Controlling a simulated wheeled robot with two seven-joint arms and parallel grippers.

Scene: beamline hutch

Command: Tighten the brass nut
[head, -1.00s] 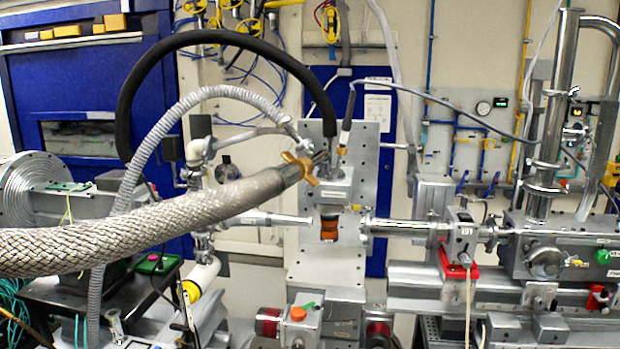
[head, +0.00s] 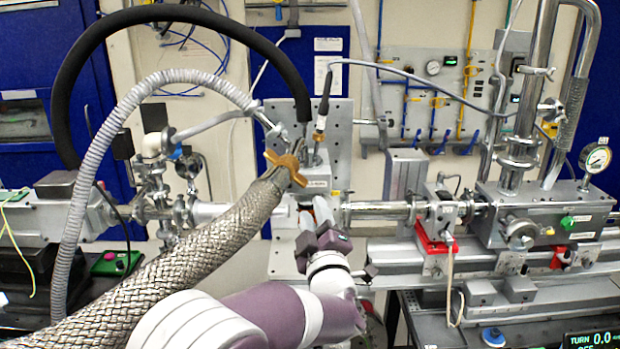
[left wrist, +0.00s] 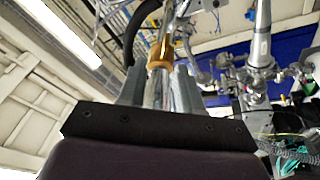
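A brass wing nut (head: 286,165) sits at the upper end of a thick braided metal hose (head: 215,225), beside the grey sample block. My left gripper (head: 318,215) is in front of the perforated upright plate, below and right of the nut, its fingers pointing up. In the left wrist view two grey fingers (left wrist: 160,78) stand apart, with a shiny metal tube seen between them. A brass collar (left wrist: 160,52) shows just past the fingertips; I cannot tell for certain whether it is the same nut. No contact is clear. My right gripper is out of view.
A black hose (head: 68,90) and a grey corrugated hose (head: 97,160) arch over the left side. A beam pipe (head: 385,208) runs right to a metal chamber (head: 545,210) with a gauge (head: 598,158). A turn readout (head: 592,339) shows 0.0 at bottom right.

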